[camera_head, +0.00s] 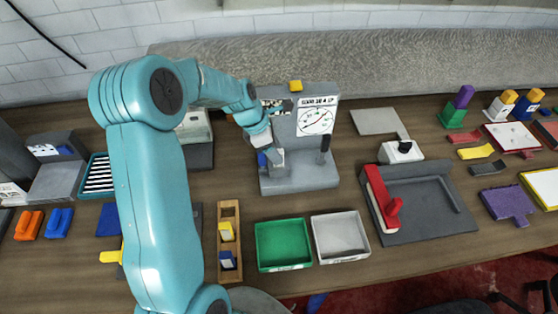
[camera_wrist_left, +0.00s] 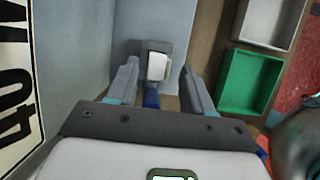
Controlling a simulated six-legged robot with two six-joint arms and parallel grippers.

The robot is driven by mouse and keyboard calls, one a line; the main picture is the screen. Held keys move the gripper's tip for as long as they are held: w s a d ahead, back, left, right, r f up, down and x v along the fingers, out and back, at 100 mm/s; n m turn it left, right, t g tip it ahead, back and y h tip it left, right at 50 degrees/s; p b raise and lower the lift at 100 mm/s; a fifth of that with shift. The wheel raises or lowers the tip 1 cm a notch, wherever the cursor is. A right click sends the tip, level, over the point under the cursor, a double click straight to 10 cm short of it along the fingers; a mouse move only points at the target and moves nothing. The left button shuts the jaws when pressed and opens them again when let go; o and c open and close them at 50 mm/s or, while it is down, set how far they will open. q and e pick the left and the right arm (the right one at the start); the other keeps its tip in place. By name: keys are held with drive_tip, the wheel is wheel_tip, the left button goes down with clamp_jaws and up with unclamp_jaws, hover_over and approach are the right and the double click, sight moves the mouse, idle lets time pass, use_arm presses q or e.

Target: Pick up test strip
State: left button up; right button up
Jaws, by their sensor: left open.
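My left gripper (camera_head: 273,158) reaches in front of a grey test stand (camera_head: 297,180) with a round dial face (camera_head: 315,121). In the left wrist view, the two fingers of my left gripper (camera_wrist_left: 160,88) are apart. Between and beyond them is a small white block (camera_wrist_left: 158,66) on a grey holder (camera_wrist_left: 143,47). A blue piece (camera_wrist_left: 151,98) shows just below the block, between the fingers; the fingers appear clear of both. I cannot tell for sure which piece is the test strip. My right gripper is not in view.
A green tray (camera_head: 283,245) and a light grey tray (camera_head: 341,237) stand in front of the stand. A wooden rack (camera_head: 229,243) is left of them. A dark board with a red lever (camera_head: 383,197) is to the right. Bare table lies between stand and trays.

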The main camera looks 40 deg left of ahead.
use_arm(q)
drive_tip(key=b+x, duration=0.1)
drive_tip(key=a+b+x, duration=0.1)
drive_tip(key=x, duration=0.1)
drive_tip(key=shift+w+d+f, duration=0.1)
drive_tip(key=shift+d+f, duration=0.1)
drive_tip(key=shift+f, duration=0.2)
drive_tip(key=shift+w+f, duration=0.1)
drive_tip(key=shift+w, duration=0.1)
drive_tip(key=shift+d, duration=0.2)
drive_tip(key=shift+s+a+r, duration=0.1)
drive_tip(key=shift+s+r, duration=0.1)
drive_tip(key=shift+r, duration=0.05)
clamp_jaws()
drive_tip(key=shift+w, duration=0.1)
